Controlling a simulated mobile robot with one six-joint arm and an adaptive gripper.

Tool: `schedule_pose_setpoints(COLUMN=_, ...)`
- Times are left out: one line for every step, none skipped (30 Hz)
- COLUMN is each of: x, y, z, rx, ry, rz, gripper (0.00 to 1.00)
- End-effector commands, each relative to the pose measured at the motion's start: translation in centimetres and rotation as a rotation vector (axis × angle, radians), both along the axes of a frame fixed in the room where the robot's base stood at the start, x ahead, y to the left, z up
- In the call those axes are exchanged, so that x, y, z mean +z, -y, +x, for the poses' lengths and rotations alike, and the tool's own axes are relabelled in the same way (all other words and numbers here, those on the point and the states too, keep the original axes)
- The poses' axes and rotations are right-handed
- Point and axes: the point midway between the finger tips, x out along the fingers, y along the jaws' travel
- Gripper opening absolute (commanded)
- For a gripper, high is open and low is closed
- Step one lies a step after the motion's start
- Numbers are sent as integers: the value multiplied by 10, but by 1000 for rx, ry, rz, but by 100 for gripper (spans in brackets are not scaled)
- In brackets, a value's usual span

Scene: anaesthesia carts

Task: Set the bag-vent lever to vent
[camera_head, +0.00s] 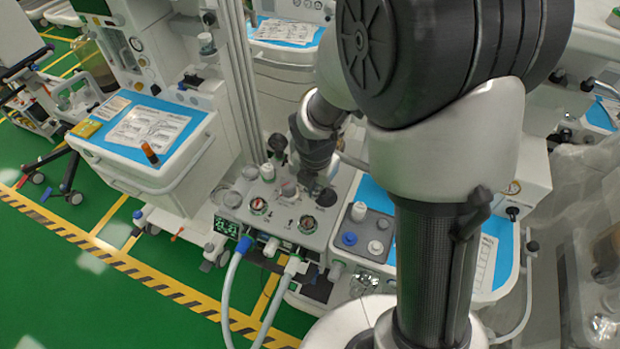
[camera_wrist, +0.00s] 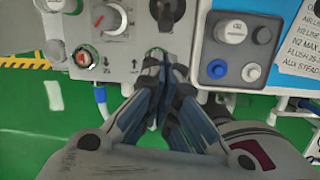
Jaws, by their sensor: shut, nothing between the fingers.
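The grey control panel (camera_head: 283,236) of the cart stands below my arm in the head view, and it fills the upper left of the wrist view (camera_wrist: 125,70). A black lever-like part (camera_wrist: 167,12) sits at the top of the wrist view, cut by the edge; I cannot tell which way it is set or whether it is the bag-vent lever. A grey dial with a red mark (camera_wrist: 108,17) is to its left. My gripper (camera_wrist: 166,66) is shut and empty, its fingertips in front of the panel below the black part. The fingers partly hide a round fitting. Contact cannot be told.
A red-and-white gauge (camera_wrist: 85,57) is left of the fingers. A grey-blue block (camera_wrist: 235,48) with white and blue knobs is on the right. Pale hoses (camera_head: 229,290) hang from the panel front. A blue-topped cart (camera_head: 150,128) stands at the left. Green floor is open at lower left.

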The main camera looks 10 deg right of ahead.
Motion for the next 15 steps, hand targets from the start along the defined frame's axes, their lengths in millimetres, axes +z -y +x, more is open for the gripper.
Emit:
schedule_pose_setpoints(x=-1, y=0, z=0, rx=5, ry=0, rz=-1, gripper=0)
schedule_pose_setpoints(x=-1, y=0, z=0, rx=6, ry=0, rz=-1, gripper=0)
schedule_pose_setpoints(x=-1, y=0, z=0, rx=6, ry=0, rz=-1, gripper=0)
schedule_pose_setpoints(x=0, y=0, z=0, rx=5, ry=0, rz=-1, gripper=0)
schedule_pose_setpoints(x=0, y=0, z=0, rx=5, ry=0, rz=-1, gripper=0)
schedule_pose_setpoints(x=0, y=0, z=0, rx=4, ry=0, rz=-1, gripper=0)
schedule_pose_setpoints(x=0, y=0, z=0, rx=4, ry=0, rz=-1, gripper=0)
schedule_pose_setpoints(x=0, y=0, z=0, rx=4, ry=0, rz=-1, gripper=0)
schedule_pose_setpoints(x=-1, y=0, z=0, rx=3, ry=0, rz=-1, gripper=0)
schedule_pose_setpoints(x=-2, y=0, z=0, rx=3, ry=0, rz=-1, gripper=0)
schedule_pose_setpoints(x=-3, y=0, z=0, rx=3, ry=-2, rz=-1, gripper=0)
schedule_pose_setpoints(x=-7, y=0, z=1, rx=3, ry=-2, rz=-1, gripper=0)
schedule_pose_setpoints(x=-10, y=1, z=1, rx=3, ry=-2, rz=-1, gripper=0)
schedule_pose_setpoints(x=-14, y=1, z=2, rx=3, ry=-2, rz=-1, gripper=0)
schedule_pose_setpoints(x=-20, y=1, z=3, rx=3, ry=-2, rz=-1, gripper=0)
